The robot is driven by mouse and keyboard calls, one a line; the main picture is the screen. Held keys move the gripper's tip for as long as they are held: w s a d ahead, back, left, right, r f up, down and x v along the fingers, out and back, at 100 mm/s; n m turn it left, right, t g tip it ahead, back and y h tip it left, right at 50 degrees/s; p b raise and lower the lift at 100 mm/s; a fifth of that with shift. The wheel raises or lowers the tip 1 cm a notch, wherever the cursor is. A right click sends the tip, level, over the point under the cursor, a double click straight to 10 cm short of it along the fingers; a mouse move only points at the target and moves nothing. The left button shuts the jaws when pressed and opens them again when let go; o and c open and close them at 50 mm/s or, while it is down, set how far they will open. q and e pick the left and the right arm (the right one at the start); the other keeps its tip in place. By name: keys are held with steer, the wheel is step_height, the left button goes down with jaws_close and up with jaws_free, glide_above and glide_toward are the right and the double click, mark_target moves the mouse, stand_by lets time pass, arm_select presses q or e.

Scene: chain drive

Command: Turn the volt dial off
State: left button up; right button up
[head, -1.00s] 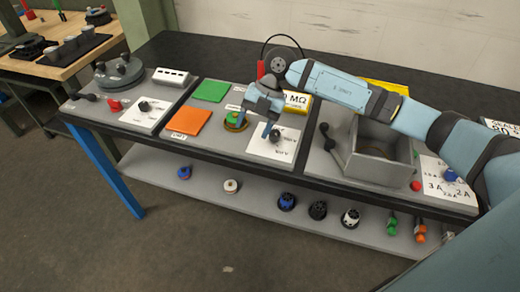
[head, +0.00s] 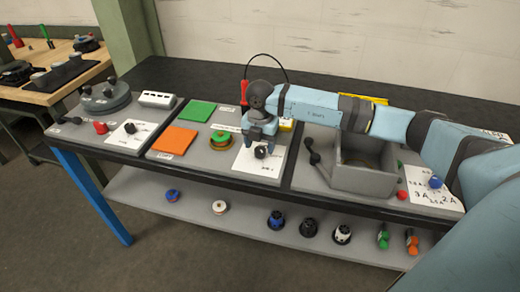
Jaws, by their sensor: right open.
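A black dial knob (head: 261,152) sits on a white plate (head: 247,163) with small print, on the front middle of the bench. I take it for the volt dial, but its lettering is too small to read and its setting cannot be made out. My right gripper (head: 260,142) points down just over and behind this knob, with its jaws open. Whether the fingers touch the knob cannot be told. The gripper hides the back of the plate. My left gripper is not in view.
Another dial (head: 130,128) sits on a white plate to the left. A blue knob (head: 436,182) sits on the numbered plate at right. A green-and-red button (head: 220,139) stands just left of my gripper. A grey open box (head: 365,180) stands to its right, with a black lever (head: 313,155) beside it.

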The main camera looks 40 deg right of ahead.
steer(key=shift+f, duration=1.25)
steer(key=c, duration=0.9)
steer(key=shift+c, duration=0.2)
